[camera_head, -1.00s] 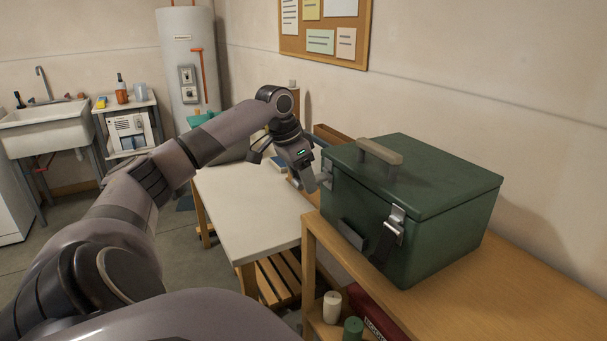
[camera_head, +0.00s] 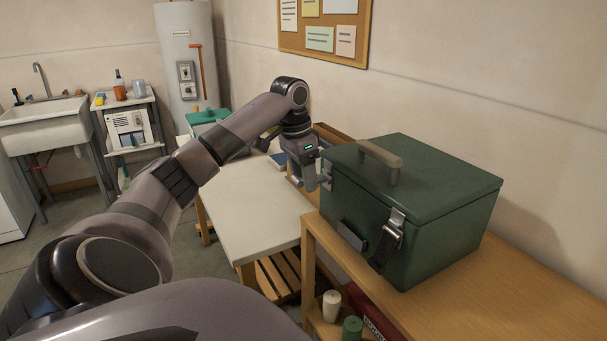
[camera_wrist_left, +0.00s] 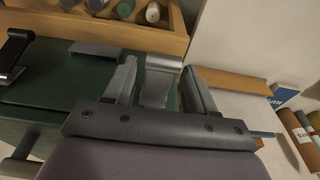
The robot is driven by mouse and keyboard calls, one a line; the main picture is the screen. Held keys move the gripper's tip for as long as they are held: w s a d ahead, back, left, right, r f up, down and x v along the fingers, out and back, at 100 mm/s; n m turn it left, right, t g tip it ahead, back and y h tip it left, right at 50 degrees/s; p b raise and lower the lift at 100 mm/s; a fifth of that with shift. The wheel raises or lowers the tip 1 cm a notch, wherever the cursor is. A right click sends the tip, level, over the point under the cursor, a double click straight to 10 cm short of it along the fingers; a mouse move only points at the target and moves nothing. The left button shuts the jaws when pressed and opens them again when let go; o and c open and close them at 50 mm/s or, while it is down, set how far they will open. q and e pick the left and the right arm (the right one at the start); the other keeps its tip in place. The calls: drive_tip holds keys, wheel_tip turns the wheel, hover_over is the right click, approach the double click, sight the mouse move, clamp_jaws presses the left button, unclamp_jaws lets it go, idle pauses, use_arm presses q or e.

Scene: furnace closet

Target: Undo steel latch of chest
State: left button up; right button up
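The green chest (camera_head: 420,215) stands on a wooden bench with its lid down and a grey-brown handle (camera_head: 380,155) on top. A steel latch (camera_wrist_left: 158,80) sits near the chest's left front corner; in the head view my gripper covers most of it. A second latch, silver with a black strap (camera_head: 390,235), is on the front towards the right; it shows dark in the wrist view (camera_wrist_left: 13,55). My left gripper (camera_head: 320,184) is at the left corner. In the wrist view its fingers (camera_wrist_left: 162,85) are apart, one on each side of the steel latch; contact is unclear.
A grey bracket (camera_head: 352,236) projects from the chest's front between the latches. The wooden bench (camera_head: 490,295) is clear to the right. A white-topped table (camera_head: 250,205) stands at left. Rolls and cylinders (camera_head: 332,305) lie on the shelf below. The wall is close behind the chest.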

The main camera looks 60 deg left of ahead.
sight(298, 178)
use_arm(q)
drive_tip(key=shift+o, duration=1.2)
drive_tip(key=shift+s+r, duration=0.2)
drive_tip(key=shift+r, duration=1)
drive_tip(key=shift+s+r, duration=0.2)
drive_tip(key=shift+r, duration=0.95)
drive_tip(key=shift+s+r, duration=0.2)
drive_tip(key=shift+r, duration=1)
